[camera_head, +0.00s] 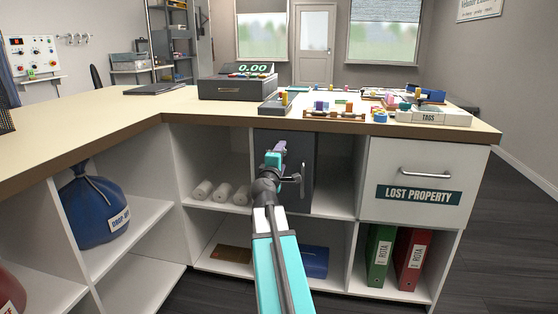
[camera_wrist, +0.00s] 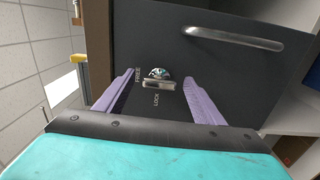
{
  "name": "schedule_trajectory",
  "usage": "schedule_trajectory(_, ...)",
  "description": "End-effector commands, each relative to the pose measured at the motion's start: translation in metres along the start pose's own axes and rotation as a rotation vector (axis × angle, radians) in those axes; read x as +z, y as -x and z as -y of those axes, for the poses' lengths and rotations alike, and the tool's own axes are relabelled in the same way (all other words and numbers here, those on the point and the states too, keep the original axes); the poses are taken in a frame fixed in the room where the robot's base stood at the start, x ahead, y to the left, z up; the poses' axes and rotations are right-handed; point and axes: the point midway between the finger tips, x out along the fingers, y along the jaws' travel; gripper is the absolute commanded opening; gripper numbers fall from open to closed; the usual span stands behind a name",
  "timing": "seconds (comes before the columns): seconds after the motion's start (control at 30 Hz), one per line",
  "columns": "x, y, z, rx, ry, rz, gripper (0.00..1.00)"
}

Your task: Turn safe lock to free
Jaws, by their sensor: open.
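The dark grey safe (camera_head: 311,165) sits in an upper shelf bay under the counter. Its door (camera_wrist: 230,75) fills much of the wrist view and has a bar handle (camera_wrist: 235,38). The lock knob (camera_wrist: 158,84) is a small metal piece, its bar lying across the wrist picture. The FREE label is by the bar's left end and the LOCK label is below it. My gripper (camera_wrist: 159,78) is open, its purple fingers on either side of the knob with gaps to it. In the head view my gripper (camera_head: 277,152) hides the knob.
The countertop (camera_head: 130,112) overhangs the safe. A LOST PROPERTY drawer (camera_head: 425,165) is at right, and white rolls (camera_head: 220,192) lie on the shelf at left. Red and green binders (camera_head: 380,255) stand low right. A blue sack (camera_head: 92,210) sits far left.

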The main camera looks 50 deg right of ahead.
Motion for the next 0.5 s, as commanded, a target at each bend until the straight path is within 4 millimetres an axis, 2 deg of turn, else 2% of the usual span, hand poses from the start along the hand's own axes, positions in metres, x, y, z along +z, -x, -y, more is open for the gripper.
schedule_trajectory(0.27,-0.001,0.007,0.0,0.0,0.001,-0.002,0.62)
schedule_trajectory(0.5,0.0,0.025,0.0,0.0,0.001,-0.003,0.62)
